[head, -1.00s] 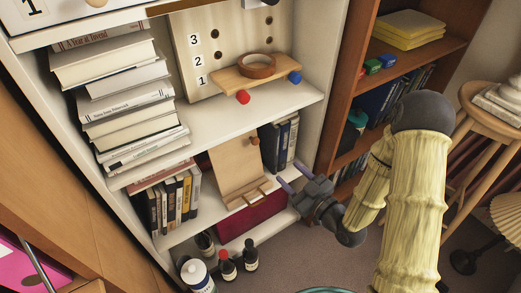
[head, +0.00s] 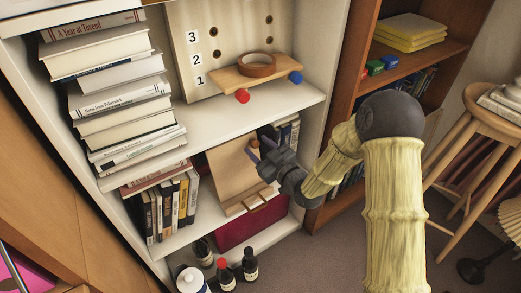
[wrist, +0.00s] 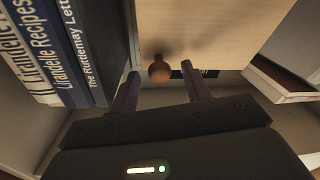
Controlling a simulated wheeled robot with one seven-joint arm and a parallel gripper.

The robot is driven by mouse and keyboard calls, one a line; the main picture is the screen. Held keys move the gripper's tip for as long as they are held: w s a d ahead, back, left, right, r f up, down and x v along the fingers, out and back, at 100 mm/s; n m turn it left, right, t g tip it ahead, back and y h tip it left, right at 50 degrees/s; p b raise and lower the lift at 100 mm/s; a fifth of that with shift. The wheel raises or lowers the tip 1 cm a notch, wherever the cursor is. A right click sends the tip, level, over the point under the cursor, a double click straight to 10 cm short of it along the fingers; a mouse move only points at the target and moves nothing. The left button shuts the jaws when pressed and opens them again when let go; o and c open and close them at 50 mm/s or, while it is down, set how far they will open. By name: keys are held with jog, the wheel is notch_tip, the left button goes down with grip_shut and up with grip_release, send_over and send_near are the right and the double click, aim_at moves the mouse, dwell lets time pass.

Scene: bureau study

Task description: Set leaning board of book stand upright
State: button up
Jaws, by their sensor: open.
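The book stand's leaning board (head: 228,172) is a pale wooden panel on the middle shelf, tilted back. Its small ledge (head: 243,204) is at the lower front. A round brown knob shows at the board's right edge, and the wrist view shows this knob (wrist: 159,70) against the pale board (wrist: 215,30). My gripper (head: 260,149) is in front of the board's right part. In the wrist view my gripper (wrist: 160,84) is open, its two fingers apart with the knob between or just beyond their tips. I cannot tell whether they touch it.
More upright books (head: 170,207) stand to the left. The shelf above (head: 235,120) is close overhead. Bottles (head: 226,275) stand below.

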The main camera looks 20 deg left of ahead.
jog(key=shift+w+a, duration=0.1)
jog(key=shift+a, duration=0.1)
jog(key=shift+c, duration=0.2)
grip_shut()
jog(key=shift+f, duration=0.1)
